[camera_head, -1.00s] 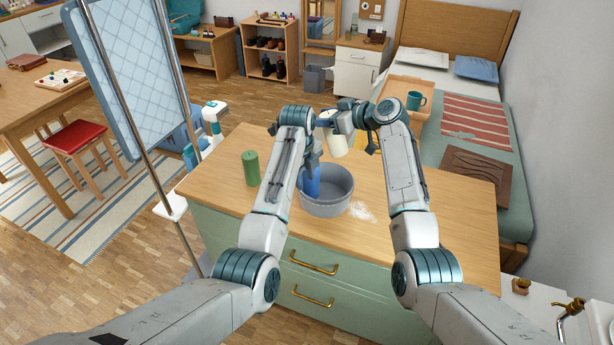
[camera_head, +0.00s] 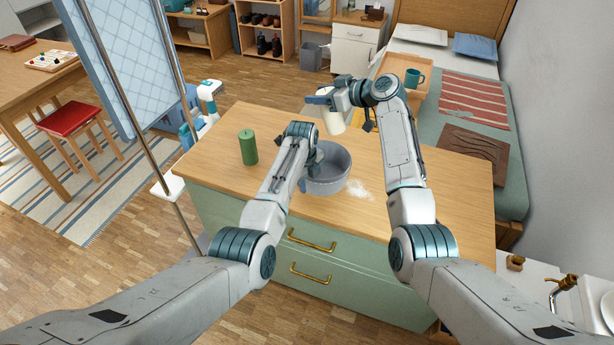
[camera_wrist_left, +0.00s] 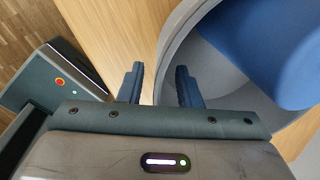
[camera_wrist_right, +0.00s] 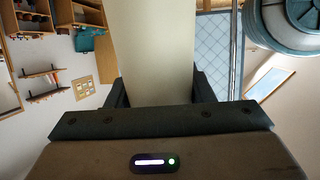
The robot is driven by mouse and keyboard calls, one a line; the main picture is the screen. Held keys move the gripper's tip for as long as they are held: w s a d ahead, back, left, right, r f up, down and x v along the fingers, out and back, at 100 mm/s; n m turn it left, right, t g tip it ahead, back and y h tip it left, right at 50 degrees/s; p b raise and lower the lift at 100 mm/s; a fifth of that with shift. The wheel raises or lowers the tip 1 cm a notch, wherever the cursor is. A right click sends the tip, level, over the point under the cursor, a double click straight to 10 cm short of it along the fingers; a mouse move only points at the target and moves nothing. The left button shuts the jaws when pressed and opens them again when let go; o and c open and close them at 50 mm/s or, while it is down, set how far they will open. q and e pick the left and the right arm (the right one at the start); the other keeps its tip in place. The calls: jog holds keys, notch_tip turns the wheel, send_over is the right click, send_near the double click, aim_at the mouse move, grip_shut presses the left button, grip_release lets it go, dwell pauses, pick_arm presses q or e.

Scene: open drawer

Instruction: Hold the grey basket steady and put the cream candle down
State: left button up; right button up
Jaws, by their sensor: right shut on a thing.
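The grey basket (camera_head: 334,183) stands on the wooden top of the green drawer unit. My left gripper (camera_wrist_left: 160,84) is at the basket's left rim, with its fingers apart and the rim between them. In the head view my left arm hides its fingers. A large blue object (camera_wrist_left: 270,45) is inside the basket in the left wrist view; the arm hides it from the head camera. My right gripper (camera_head: 326,99) is shut on the cream candle (camera_head: 333,122) and holds it slightly tilted, above and behind the basket. The candle also fills the right wrist view (camera_wrist_right: 153,50).
A green candle (camera_head: 248,148) stands on the top, left of the basket. A whitish patch (camera_head: 359,189) lies right of the basket. The top's right side is clear. A folding screen (camera_head: 125,60) is at the left; a bed (camera_head: 480,165) is behind right.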

pick_arm(q)
jog(key=shift+c, duration=0.4)
grip_shut()
jog(key=shift+f, duration=0.1)
pick_arm(e)
notch_tip(320, 180, down, 12)
jog(key=shift+f, duration=0.15)
dwell(1.0)
jog(key=o, duration=1.2)
jog(key=v, duration=1.2)
